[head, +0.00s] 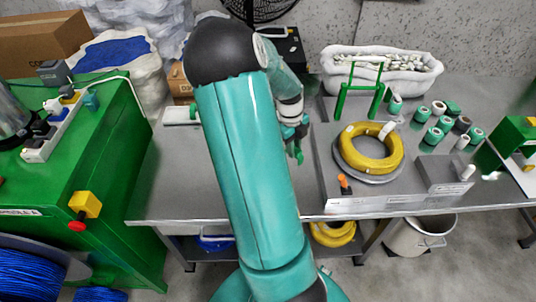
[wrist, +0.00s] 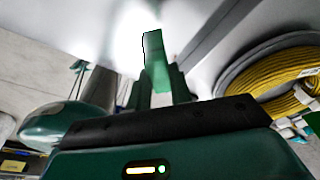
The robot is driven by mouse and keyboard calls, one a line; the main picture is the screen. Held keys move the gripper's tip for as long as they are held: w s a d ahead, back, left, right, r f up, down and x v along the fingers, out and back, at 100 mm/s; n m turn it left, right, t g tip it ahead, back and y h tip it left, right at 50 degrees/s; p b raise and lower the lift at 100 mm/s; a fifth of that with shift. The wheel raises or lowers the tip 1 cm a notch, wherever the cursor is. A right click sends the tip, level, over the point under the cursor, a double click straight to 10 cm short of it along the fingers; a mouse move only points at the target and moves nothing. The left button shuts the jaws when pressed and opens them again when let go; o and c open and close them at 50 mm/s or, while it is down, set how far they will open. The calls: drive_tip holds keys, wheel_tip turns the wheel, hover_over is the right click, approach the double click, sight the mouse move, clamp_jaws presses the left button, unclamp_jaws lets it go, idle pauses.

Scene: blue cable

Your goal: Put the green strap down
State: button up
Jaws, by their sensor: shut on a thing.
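My gripper (head: 296,142) is over the grey table, left of the coil stand in the head view. In the wrist view, my gripper (wrist: 159,88) is shut on the green strap (wrist: 154,62), a narrow green piece that stands up between the fingers and extends past their tips. In the head view the strap is too small to tell from my green fingers. I cannot tell whether the strap touches the table.
The yellow cable coil (head: 370,165) sits on a grey stand right of my gripper, with a green frame (head: 360,92) behind it. Several green and white spools (head: 433,136) stand farther right.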

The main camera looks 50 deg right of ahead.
drive_tip(key=w+f, duration=0.2)
drive_tip(key=w+d+f, duration=0.1)
drive_tip(key=w+f, duration=0.1)
drive_tip(key=w, duration=0.1)
drive_tip(key=w+f, duration=0.2)
drive_tip(key=f, duration=0.1)
drive_tip(key=shift+w+d, duration=0.25)
drive_tip(key=shift+d, duration=0.05)
drive_tip(key=shift+w+f, duration=0.15)
drive_tip(key=shift+f, duration=0.7)
drive_tip(key=shift+w+f, duration=0.1)
drive_tip(key=shift+f, duration=0.75)
drive_tip(key=shift+f, duration=0.1)
drive_tip(key=o, duration=0.9)
